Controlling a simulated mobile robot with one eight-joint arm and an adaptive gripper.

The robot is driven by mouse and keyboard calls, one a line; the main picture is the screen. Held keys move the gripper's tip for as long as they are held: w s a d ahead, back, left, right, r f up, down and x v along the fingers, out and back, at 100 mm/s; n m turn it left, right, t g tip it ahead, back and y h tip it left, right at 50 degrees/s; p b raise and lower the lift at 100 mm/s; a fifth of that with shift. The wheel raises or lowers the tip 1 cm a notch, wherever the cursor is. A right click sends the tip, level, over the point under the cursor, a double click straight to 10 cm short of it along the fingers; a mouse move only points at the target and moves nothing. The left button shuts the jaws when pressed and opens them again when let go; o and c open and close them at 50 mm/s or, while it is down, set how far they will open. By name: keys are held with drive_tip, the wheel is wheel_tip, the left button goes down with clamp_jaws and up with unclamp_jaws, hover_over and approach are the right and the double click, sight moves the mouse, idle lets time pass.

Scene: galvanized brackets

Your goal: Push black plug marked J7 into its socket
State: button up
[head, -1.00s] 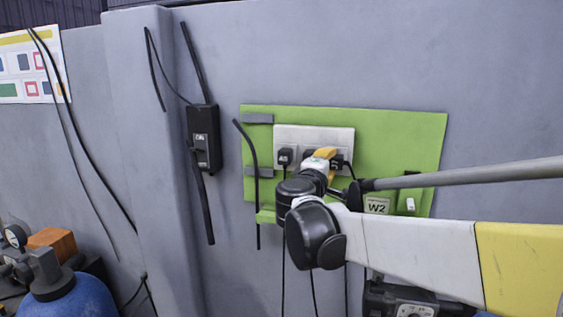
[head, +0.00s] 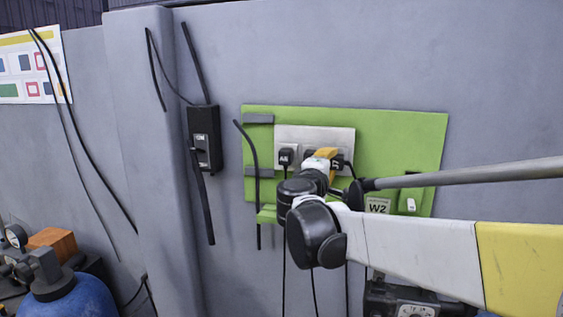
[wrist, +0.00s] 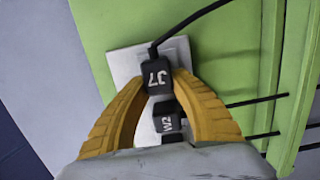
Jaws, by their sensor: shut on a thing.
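The black plug marked J7 (wrist: 158,77) sits between the two yellow fingers of my gripper (wrist: 158,80) in the wrist view. The fingers are shut on its sides, and its cable leaves from the far end. The plug is over the white socket plate (wrist: 124,66); how deep it sits, and its socket, are hidden. A black plug marked W2 (wrist: 167,120) is beside it, between the fingers' lower parts. In the head view my gripper (head: 328,156) is at the right half of the white socket plate (head: 315,133), and its finger covers much of the plugs there.
Another black plug (head: 285,158) is at the plate's left end. The plate is on a green board (head: 400,130) on the grey wall. A black switch box (head: 206,140) and a loose dark cable (head: 252,170) are to the left. A W2 label (head: 377,206) is below right.

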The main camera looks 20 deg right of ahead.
drive_tip(key=shift+w+d, duration=0.25)
drive_tip(key=shift+w, duration=0.15)
drive_tip(key=o, duration=1.1)
drive_tip(key=v, duration=1.2)
drive_tip(key=shift+f, duration=0.1)
